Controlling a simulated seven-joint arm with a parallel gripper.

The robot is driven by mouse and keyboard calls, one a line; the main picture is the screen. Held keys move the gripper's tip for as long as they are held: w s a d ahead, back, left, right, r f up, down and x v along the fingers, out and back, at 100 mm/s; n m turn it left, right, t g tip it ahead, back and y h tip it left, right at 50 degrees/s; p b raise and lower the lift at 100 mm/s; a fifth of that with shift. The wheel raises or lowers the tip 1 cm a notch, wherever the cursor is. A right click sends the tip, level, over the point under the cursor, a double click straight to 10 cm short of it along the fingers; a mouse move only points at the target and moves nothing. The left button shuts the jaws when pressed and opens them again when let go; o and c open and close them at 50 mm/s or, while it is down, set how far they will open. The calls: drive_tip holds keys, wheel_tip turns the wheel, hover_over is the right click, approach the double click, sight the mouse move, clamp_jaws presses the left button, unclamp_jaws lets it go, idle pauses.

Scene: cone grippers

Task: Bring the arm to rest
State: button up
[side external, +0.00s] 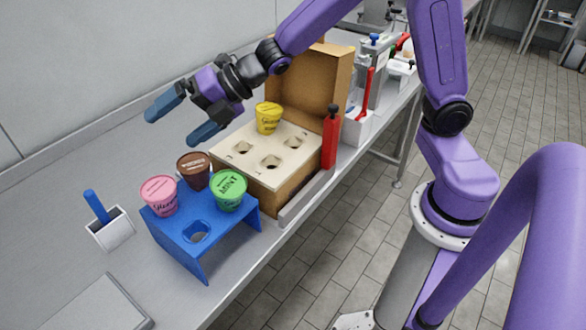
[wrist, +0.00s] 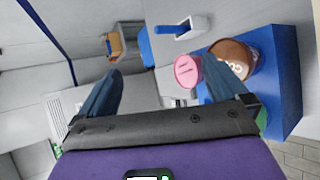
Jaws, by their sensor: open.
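My gripper (side external: 180,118) is open and empty. In the side external view it hangs in the air above the steel counter, behind the blue stand and left of the cardboard box. Its two blue fingers are spread wide. The wrist view also shows my gripper (wrist: 172,95) with nothing between the fingers. Beyond them are the pink cup (wrist: 187,71) and the brown cup (wrist: 233,60) on the blue stand (wrist: 280,65); the right finger overlaps the stand in that view. No cup is held.
The blue stand (side external: 185,240) holds pink (side external: 160,195), brown (side external: 194,170) and green (side external: 229,191) cups; one hole is empty. A yellow cup (side external: 268,118) sits in the cardboard box's holder (side external: 250,152). A small white container (side external: 111,230) holds a blue-handled tool. The counter's rear left is clear.

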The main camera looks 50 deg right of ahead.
drive_tip(key=s+d+f+m+g+h, duration=0.25)
drive_tip(key=s+d+m, duration=0.35)
drive_tip(key=s, duration=0.4)
drive_tip(key=s+d+f+m+g+h, duration=0.15)
drive_tip(key=s+d+m+h, duration=0.25)
drive_tip(key=s+d+m, duration=0.4)
drive_tip(key=s+d+f+m+g+h, duration=0.1)
drive_tip(key=s+d+m+g+h, duration=0.3)
drive_tip(key=s, duration=0.7)
drive_tip(key=w+a+r+n, duration=0.1)
drive_tip(key=w+a, duration=0.3)
drive_tip(key=w, duration=0.7)
drive_tip(key=w+a+r+n+y, duration=0.1)
drive_tip(key=w+a, duration=0.3)
drive_tip(key=w, duration=0.8)
drive_tip(key=w+a+n, duration=0.1)
drive_tip(key=w+a, duration=0.3)
drive_tip(key=w, duration=0.7)
drive_tip(key=w+d+f+n, duration=0.1)
drive_tip(key=w+d+f, duration=0.15)
drive_tip(key=w, duration=0.65)
wheel_tip(320, 180, down, 9)
drive_tip(key=shift+d+f+t, duration=0.15)
drive_tip(key=shift+d+t, duration=0.15)
drive_tip(key=shift+d, duration=0.1)
wheel_tip(320, 180, up, 10)
drive_tip(key=shift+s, duration=0.15)
